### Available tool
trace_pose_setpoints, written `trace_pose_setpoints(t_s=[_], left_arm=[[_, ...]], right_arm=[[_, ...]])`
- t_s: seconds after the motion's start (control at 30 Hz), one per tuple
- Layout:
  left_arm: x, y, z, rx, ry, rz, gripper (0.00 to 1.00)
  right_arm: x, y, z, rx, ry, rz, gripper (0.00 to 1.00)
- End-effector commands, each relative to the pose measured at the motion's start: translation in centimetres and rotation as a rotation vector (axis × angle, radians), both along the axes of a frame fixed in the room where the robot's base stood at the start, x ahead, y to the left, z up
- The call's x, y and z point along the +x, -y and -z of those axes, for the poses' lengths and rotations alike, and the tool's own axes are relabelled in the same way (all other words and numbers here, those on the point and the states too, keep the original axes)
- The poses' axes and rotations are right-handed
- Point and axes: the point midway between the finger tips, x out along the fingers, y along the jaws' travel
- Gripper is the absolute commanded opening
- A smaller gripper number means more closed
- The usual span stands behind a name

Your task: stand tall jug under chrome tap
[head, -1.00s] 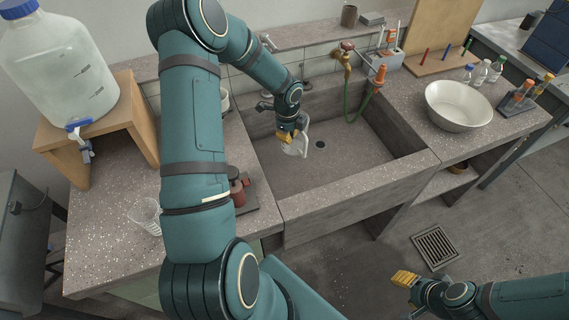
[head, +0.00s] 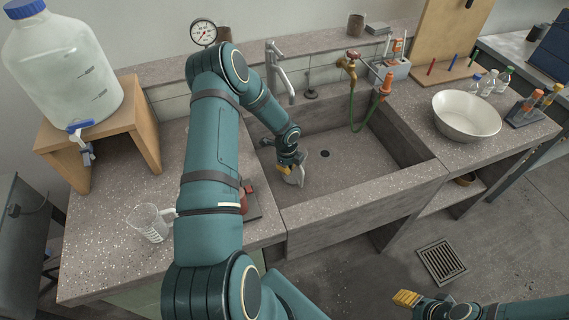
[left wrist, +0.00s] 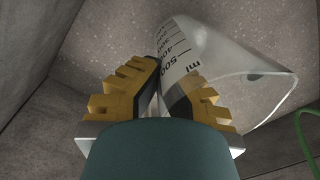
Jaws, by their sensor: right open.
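A clear tall jug (head: 299,175) with millilitre marks is in my left gripper (head: 290,166), over the left part of the sink. In the left wrist view the jug (left wrist: 215,75) fills the space ahead of the fingers (left wrist: 160,82), which are shut on it; the gripped part is mostly hidden. The chrome tap (head: 279,72) stands behind the sink, to the back left of the jug. The jug is apart from it. My right gripper (head: 406,299) is open and empty over the floor at lower right.
The sink (head: 350,185) has a drain (head: 325,154). A brass tap (head: 347,66) with a green hose (head: 356,112) hangs over its back. Another clear jug (head: 148,224) stands on the left bench. A white bowl (head: 466,117) and bottles stand right. A carboy (head: 62,70) stands left.

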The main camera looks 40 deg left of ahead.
Motion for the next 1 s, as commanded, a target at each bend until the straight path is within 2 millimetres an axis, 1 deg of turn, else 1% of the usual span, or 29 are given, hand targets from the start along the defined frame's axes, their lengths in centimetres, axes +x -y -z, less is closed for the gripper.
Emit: trace_pose_setpoints(t_s=[0.03, 0.1, 0.2, 0.23, 0.3, 0.53, 0.57, 0.6, 0.63, 0.9, 1.0], left_arm=[[0.3, -0.9, 0.0, 0.001, 0.001, -0.007, 0.0], [0.9, -1.9, 0.1, 0.0, 0.001, -0.008, 0.0], [1.5, -3.2, 0.0, -0.001, 0.001, -0.006, 0.0], [1.4, -2.9, 0.6, -0.003, -0.002, -0.002, 0.0], [1.4, -2.8, 1.1, -0.002, -0.001, -0.001, 0.0], [1.4, -2.9, 1.1, 0.0, 0.0, -0.001, 0.0], [1.4, -2.9, 1.1, 0.0, -0.001, -0.002, 0.1], [1.4, -2.9, 1.1, 0.0, -0.001, -0.002, 0.24], [1.4, -2.9, 1.1, 0.0, -0.001, -0.002, 0.34], [1.4, -2.9, 1.1, 0.0, -0.001, -0.002, 0.34], [1.4, -2.9, 0.8, 0.0, 0.0, -0.002, 0.34]], right_arm=[[0.0, 0.0, 0.0, 0.0, 0.0, 0.0, 0.47], [0.0, 0.0, 0.1, 0.0, -0.001, 0.0, 0.47], [-0.1, 0.0, 0.2, 0.0, -0.002, -0.002, 0.47], [-0.1, 0.0, 0.3, 0.0, -0.002, -0.002, 0.47], [-0.1, 0.0, 0.4, 0.0, -0.003, -0.002, 0.47], [-0.1, 0.0, 0.4, 0.0, -0.003, -0.002, 0.47], [-0.1, 0.0, 0.4, 0.0, -0.003, -0.002, 0.47], [-0.1, 0.0, 0.4, 0.0, -0.003, -0.002, 0.47], [-0.1, 0.0, 0.4, 0.0, -0.003, -0.002, 0.47], [-0.1, 0.0, 0.4, 0.0, -0.003, -0.002, 0.47], [-0.1, 0.0, 0.3, 0.0, -0.002, -0.002, 0.47]])
